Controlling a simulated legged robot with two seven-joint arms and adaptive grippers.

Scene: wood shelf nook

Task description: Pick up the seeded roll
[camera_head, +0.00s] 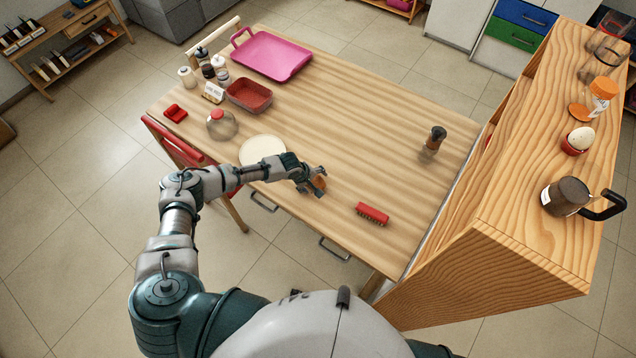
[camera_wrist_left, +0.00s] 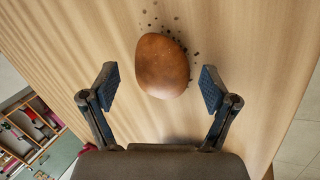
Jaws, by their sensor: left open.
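The seeded roll (camera_wrist_left: 162,66) is a rounded brown bun in the left wrist view, with dark seed-like specks on the wood beside it. My left gripper (camera_wrist_left: 160,88) is open, with one finger on each side of the roll's near part. Gaps show between the roll and both fingers, and the far part of the roll reaches past the fingertips. In the head view my left gripper (camera_head: 312,181) is low over the table's front part, and the brown roll (camera_head: 320,183) is partly hidden by it. My right gripper is not in view.
On the wooden table (camera_head: 370,130), a cream plate (camera_head: 262,149) lies left of the gripper and a red brush (camera_head: 372,213) to its right. A brown-topped shaker (camera_head: 436,138) stands farther right. A tall wooden shelf (camera_head: 530,170) borders the right side. The table's middle is clear.

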